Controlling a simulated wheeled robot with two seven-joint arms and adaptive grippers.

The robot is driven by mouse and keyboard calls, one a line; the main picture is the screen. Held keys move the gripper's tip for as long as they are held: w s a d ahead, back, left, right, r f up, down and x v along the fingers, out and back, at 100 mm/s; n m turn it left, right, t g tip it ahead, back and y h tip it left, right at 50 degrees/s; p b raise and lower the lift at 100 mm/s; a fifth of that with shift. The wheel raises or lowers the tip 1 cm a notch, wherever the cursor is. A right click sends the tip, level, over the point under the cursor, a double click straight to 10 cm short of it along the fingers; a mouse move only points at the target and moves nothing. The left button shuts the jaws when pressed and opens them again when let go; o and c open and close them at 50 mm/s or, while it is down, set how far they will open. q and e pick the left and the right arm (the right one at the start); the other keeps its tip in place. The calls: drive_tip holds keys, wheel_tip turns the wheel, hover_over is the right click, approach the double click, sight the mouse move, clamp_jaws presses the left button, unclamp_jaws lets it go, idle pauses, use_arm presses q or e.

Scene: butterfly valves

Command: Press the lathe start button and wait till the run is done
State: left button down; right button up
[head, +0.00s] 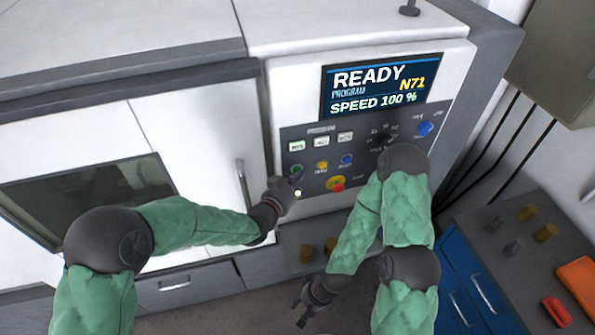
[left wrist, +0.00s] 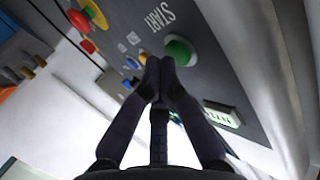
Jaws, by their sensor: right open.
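The green START button (left wrist: 180,52) is on the dark control panel of the lathe, close beyond my left fingertips in the left wrist view. In the head view the green button (head: 296,170) shows just above my left gripper (head: 288,186). My left gripper is shut and empty; its fingertips (left wrist: 158,66) are together, beside the button in the picture. Whether they touch it I cannot tell. The lathe screen (head: 380,84) reads READY, PROGRAM N71, SPEED 100 %. My right gripper (head: 306,302) is open and empty, low in front of the machine.
A red stop button on yellow (head: 336,184) and yellow and blue buttons sit near the green one. The lathe door (head: 190,140) with its handle is at left. A blue cabinet (head: 470,285) with an orange bin (head: 578,283) on top stands at lower right.

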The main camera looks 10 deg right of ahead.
use_arm(q)
drive_tip(key=shift+w+b, duration=0.3)
drive_tip(key=shift+w, duration=0.05)
idle(0.3)
drive_tip(key=shift+s, duration=0.85)
drive_tip(key=shift+s, duration=0.1)
drive_tip(key=shift+s+d+b, duration=0.1)
drive_tip(key=shift+s+b, duration=0.45)
drive_tip(key=shift+s, duration=1.85)
